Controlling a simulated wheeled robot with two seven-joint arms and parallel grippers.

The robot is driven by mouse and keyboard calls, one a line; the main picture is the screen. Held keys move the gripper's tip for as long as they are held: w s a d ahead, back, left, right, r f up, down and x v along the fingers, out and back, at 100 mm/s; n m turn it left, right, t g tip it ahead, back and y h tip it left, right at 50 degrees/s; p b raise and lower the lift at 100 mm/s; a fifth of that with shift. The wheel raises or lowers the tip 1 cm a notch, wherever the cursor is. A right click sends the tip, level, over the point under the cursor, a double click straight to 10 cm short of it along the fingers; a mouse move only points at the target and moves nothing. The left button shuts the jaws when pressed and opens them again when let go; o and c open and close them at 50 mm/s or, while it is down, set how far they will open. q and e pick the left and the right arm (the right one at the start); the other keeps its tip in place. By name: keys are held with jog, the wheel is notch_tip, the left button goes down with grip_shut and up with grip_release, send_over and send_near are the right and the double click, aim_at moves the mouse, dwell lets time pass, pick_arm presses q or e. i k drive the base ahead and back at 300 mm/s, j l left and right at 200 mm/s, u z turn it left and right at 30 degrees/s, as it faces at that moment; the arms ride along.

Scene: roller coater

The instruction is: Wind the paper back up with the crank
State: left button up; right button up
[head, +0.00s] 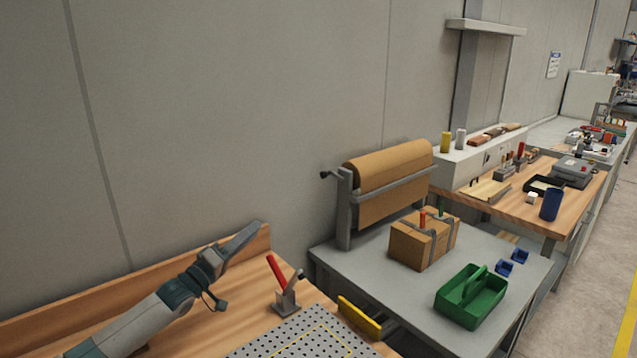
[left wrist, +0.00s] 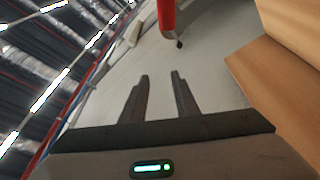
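The brown paper roll (head: 390,165) hangs on a grey stand (head: 344,210) on the grey table, with a sheet of paper hanging down in front. The crank (head: 328,174) is a short arm with a dark knob at the stand's left end. A small dark knob (left wrist: 179,44) shows beyond the fingertips in the left wrist view; it looks like the crank's. My left gripper (head: 250,234) is above the wooden bench, left of the crank and apart from it. Its two fingers (left wrist: 160,75) stand apart with nothing between them. My right gripper is not in view.
A red-handled toggle clamp (head: 284,287) stands on the wooden bench between my left arm and the grey table; its red handle (left wrist: 167,15) also shows in the left wrist view. A strapped carton (head: 408,245) and a green tote (head: 470,298) stand before the roll. The wall is close behind.

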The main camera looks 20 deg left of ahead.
aim_at(364, 167)
jog(key=i+l, duration=0.1)
jog(key=i, duration=0.4)
jog(key=i+l, duration=0.1)
jog(key=i, duration=0.4)
